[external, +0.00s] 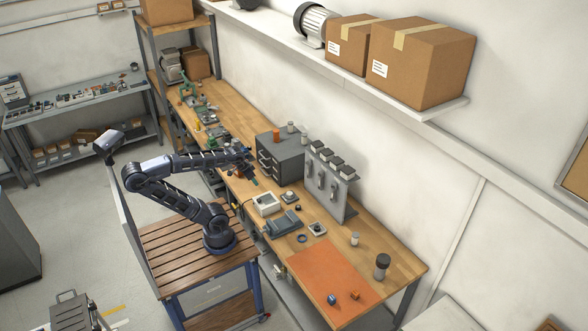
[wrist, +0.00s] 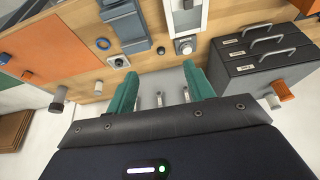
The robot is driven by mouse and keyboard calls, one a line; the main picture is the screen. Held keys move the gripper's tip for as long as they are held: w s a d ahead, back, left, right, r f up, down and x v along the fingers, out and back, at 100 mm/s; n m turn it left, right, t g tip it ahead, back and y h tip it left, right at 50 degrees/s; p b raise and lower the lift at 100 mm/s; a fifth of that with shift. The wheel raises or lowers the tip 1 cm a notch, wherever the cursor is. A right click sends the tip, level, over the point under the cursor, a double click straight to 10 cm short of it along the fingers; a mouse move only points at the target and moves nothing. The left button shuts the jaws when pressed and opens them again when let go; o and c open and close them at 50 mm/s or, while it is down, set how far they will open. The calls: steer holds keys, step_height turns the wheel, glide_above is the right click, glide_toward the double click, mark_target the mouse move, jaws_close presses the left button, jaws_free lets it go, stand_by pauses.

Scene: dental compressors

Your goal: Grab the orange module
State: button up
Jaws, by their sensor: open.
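A small orange block-like piece (external: 354,295) lies on the orange mat (external: 325,262) at the near end of the bench, beside a small blue piece (external: 332,299). In the wrist view the orange piece (wrist: 27,75) is at the far left, by the mat's edge. An orange cylinder (external: 276,135) stands on the grey drawer cabinet (external: 279,158); it shows at the right in the wrist view (wrist: 283,90). Which one is the module I cannot tell for sure. My gripper (wrist: 161,88) is open and empty, its teal fingers apart. In the external view my gripper (external: 246,166) is beside the cabinet, away from the mat.
A grey upright panel (external: 330,185) with tools stands behind the bench middle. A white box (external: 266,204), a grey fixture (external: 282,223) and small round parts lie between cabinet and mat. A dark-capped cylinder (external: 382,267) stands right of the mat. Most of the mat is bare.

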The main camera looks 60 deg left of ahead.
steer(key=w+d+f+m+t, duration=0.1)
steer(key=w+d+f+m, duration=0.15)
steer(key=w+d, duration=0.7)
steer(key=w+d+f+m, duration=0.1)
steer(key=w+d+m, duration=0.3)
steer(key=w+d, duration=0.55)
steer(key=w+d+f+m+h, duration=0.2)
steer(key=w+d+f, duration=0.15)
steer(key=d, duration=0.45)
steer(key=w+d+f+m+h, duration=0.1)
steer(key=w+d+f+m, duration=0.2)
steer(key=d+f, duration=0.35)
steer(key=m+g+h, duration=0.4)
steer(key=m+h, duration=0.1)
steer(key=h, duration=0.1)
glide_toward(355, 291)
steer(key=d, duration=0.2)
steer(key=shift+a+f+x, duration=0.15)
steer(key=shift+x, duration=1.65)
steer(key=shift+a+f+x, duration=0.15)
steer(key=shift+x, duration=1.7)
steer(key=shift+a+f+x, duration=0.15)
steer(key=shift+a+x, duration=0.05)
steer(key=shift+x, duration=1.6)
steer(key=c, duration=1.1)
